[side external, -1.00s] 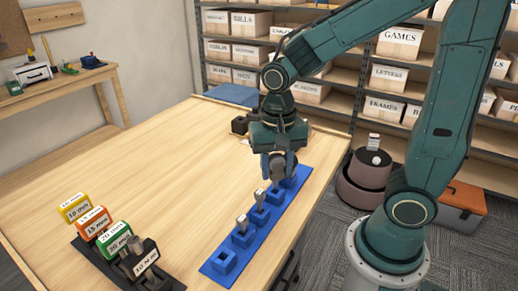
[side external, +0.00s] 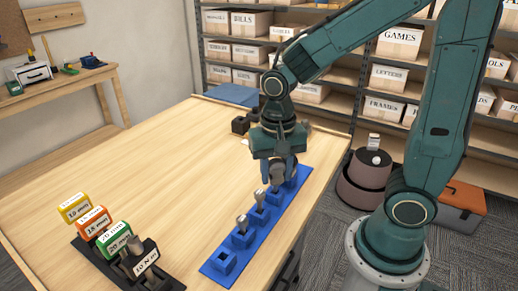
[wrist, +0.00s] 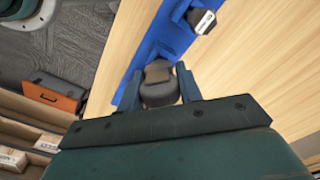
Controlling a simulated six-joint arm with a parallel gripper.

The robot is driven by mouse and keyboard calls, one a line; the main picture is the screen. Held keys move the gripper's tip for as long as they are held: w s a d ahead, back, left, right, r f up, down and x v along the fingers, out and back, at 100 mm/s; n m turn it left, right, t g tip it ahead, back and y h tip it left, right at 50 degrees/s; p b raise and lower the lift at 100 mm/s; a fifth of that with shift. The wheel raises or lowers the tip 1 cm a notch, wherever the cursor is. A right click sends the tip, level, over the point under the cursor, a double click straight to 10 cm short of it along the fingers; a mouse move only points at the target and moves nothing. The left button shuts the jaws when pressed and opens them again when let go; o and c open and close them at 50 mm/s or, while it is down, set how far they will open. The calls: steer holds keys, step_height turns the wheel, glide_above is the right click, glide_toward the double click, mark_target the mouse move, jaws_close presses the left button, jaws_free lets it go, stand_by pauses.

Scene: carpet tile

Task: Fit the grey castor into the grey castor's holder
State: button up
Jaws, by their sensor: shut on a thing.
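My gripper (side external: 278,172) points down over the far half of the blue rack (side external: 218,274). In the wrist view its two fingers (wrist: 159,82) are shut on a dark grey rounded piece with a lighter taupe end, which I take to be the grey castor (wrist: 160,94). The blue rack (wrist: 143,60) runs under it. The rack has a row of square holders; the nearest one (side external: 222,262) is empty and others carry grey metal pieces (side external: 242,223). The castor's lower end is hidden, so I cannot tell whether it is in a holder or above it.
A dark stand with yellow (side external: 74,207), orange (side external: 94,222) and green (side external: 115,238) labelled blocks is at the table's front left. A small black object (side external: 240,125) lies behind my gripper. The middle of the wooden table (side external: 160,170) is clear.

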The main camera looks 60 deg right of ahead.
steer(key=shift+f, duration=1.3)
steer(key=o, duration=1.1)
steer(key=shift+r, duration=0.15)
step_height(320, 180, up, 14)
steer(key=shift+f, duration=0.2)
steer(key=shift+s, duration=0.15)
stand_by(0.5)
steer(key=shift+s+d+r+n+t, duration=0.2)
steer(key=shift+s+n+t, duration=0.1)
steer(key=shift+s+n, duration=0.2)
steer(key=shift+s+d+r+n+t, duration=0.1)
steer(key=shift+s+d+n+t, duration=0.1)
steer(key=shift+s+n+t, duration=0.9)
steer(key=shift+s+d+n+t, duration=0.2)
steer(key=shift+s+n+t, duration=0.35)
steer(key=shift+s+n, duration=0.9)
steer(key=shift+s+d+r+n+t, duration=0.1)
steer(key=shift+s+d+n+t, duration=0.1)
steer(key=shift+s+n+t, duration=1.05)
